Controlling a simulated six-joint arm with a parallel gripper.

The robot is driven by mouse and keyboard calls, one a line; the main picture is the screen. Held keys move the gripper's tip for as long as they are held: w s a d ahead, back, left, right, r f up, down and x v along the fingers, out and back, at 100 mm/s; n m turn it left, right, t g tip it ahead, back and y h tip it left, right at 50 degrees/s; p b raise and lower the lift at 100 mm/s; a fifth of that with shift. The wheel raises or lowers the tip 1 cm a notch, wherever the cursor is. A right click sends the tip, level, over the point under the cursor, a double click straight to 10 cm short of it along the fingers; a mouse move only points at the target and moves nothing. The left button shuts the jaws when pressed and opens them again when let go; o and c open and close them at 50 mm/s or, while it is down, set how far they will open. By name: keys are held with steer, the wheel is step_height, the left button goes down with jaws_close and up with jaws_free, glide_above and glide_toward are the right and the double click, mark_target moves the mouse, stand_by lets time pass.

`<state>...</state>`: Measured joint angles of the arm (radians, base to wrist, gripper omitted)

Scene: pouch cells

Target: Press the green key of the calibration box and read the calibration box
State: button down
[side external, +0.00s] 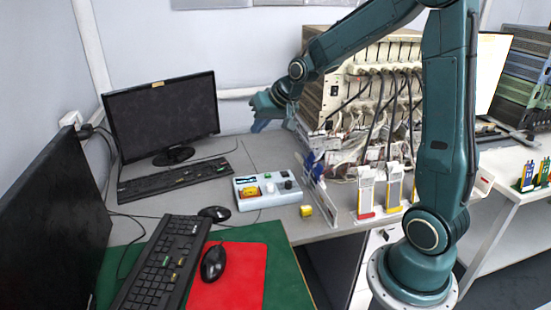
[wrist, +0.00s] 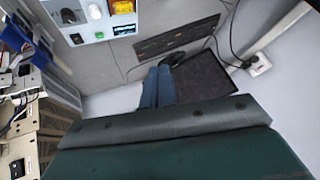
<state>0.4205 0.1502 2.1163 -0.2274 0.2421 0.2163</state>
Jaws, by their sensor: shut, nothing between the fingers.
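The calibration box (side external: 267,199) is a pale box on the grey desk, with a yellow part, a small dark display and knobs on top. In the wrist view the box (wrist: 88,22) is partly cut off at the top edge. There its green key (wrist: 99,35) shows as a small green square beside a small lit screen (wrist: 124,30), too small to read. My gripper (side external: 258,125) is above the desk, behind and well above the box, clear of the key. In the wrist view its blue fingers (wrist: 157,80) are together with nothing between them.
A monitor (side external: 163,115) and keyboard (side external: 172,180) stand left of the box. A yellow block (side external: 306,211) and upright clear panel are at its right. A cabled rack (side external: 380,90) stands behind.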

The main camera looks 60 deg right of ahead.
steer(key=w+d+f+m, duration=0.2)
steer(key=w+d+f, duration=0.2)
steer(key=d+f, duration=0.25)
steer(key=m+t+h, duration=0.1)
steer(key=m, duration=0.2)
glide_above(268, 176)
step_height(268, 176, down, 8)
steer(key=shift+s+d, duration=0.15)
steer(key=shift+s, duration=0.15)
steer(key=shift+f, duration=0.25)
steer(key=shift+f, duration=4.3)
steer(key=shift+f, duration=0.85)
steer(key=shift+r, duration=0.85)
